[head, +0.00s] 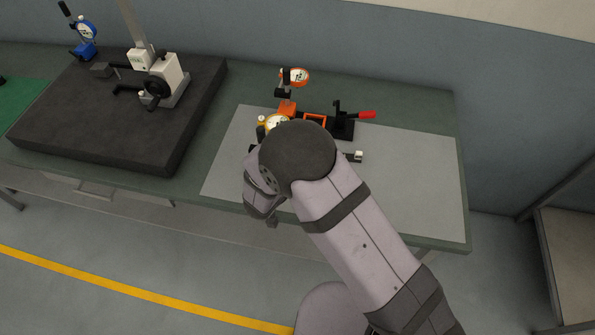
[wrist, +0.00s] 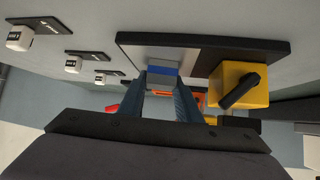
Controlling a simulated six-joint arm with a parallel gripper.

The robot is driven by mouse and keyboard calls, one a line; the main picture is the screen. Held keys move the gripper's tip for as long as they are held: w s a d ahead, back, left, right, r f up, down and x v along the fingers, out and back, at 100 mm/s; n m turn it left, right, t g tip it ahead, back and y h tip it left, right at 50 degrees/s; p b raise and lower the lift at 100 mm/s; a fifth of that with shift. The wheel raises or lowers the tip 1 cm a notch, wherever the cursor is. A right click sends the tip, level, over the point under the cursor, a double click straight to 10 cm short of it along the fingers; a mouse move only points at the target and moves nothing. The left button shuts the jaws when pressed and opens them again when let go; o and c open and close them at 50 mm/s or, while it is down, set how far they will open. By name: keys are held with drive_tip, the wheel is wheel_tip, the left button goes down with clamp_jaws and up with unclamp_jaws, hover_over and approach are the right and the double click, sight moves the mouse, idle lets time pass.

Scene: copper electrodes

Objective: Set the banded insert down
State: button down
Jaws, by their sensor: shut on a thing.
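In the wrist view my gripper (wrist: 163,80) is shut on a small block with a blue band, the banded insert (wrist: 163,71). Its upper part is grey, and one finger lies on each side of it. Behind it is a flat plate (wrist: 215,47), part light grey and part black. I cannot tell whether the insert touches the plate. A yellow block (wrist: 228,85) with a black lever stands to the right, apart from the insert. In the head view my arm hides the fingers and the insert.
Several white blocks (wrist: 22,38) sit by black labels at the left of the wrist view. In the head view an orange fixture (head: 315,121), a red-handled clamp (head: 366,115) and dial gauges (head: 296,77) stand behind my arm. The grey mat (head: 420,185) is clear at right.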

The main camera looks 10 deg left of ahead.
drive_tip(key=shift+r, duration=0.2)
wheel_tip(320, 180, up, 10)
drive_tip(key=shift+f+b, duration=0.15)
drive_tip(key=shift+b, duration=0.25)
drive_tip(key=w+d+f+m+h+b, duration=0.25)
drive_tip(key=w+d+b, duration=0.55)
drive_tip(key=d, duration=0.4)
drive_tip(key=w+a+r+n+y, duration=0.1)
drive_tip(key=w+a+n+y, duration=0.2)
drive_tip(key=a, duration=0.4)
drive_tip(key=shift+w+r+n+y, duration=0.15)
drive_tip(key=shift+w+n+y, duration=0.1)
drive_tip(key=shift+n+y, duration=0.55)
drive_tip(key=shift+f+b, duration=1.55)
drive_tip(key=shift+f, duration=3.45)
